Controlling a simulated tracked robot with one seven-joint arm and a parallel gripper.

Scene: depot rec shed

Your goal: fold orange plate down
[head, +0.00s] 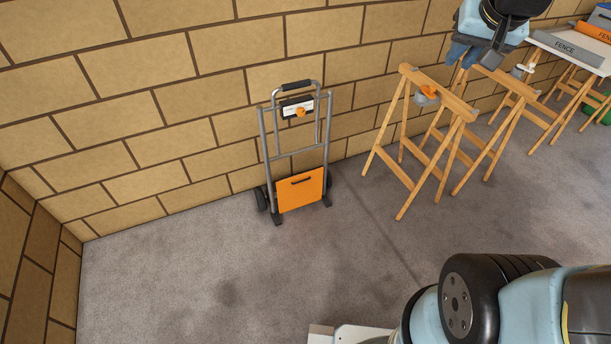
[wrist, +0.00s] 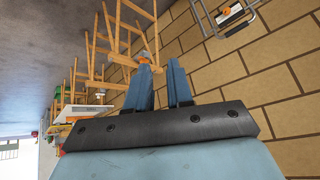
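The orange plate (head: 301,190) is upright, flat against the lower front of a grey hand truck (head: 326,125). A dark slot-like handle shows near the plate's top edge. The hand truck stands upright by the brick wall, with a black grip on top and a white-and-black panel with an orange knob. Its upper part also shows at the top right of the wrist view (wrist: 259,17); the plate is out of that view. My gripper (head: 460,52) is at the upper right of the head view, well apart from the truck. In the wrist view its blue fingers (wrist: 160,68) are apart with nothing between them.
Wooden trestles (head: 425,130) stand right of the truck, close to my gripper. Farther right, a white board (head: 570,50) on trestles bears grey and orange boxes. The brick wall (head: 170,100) runs behind the truck. The floor (head: 200,270) in front of the truck is clear.

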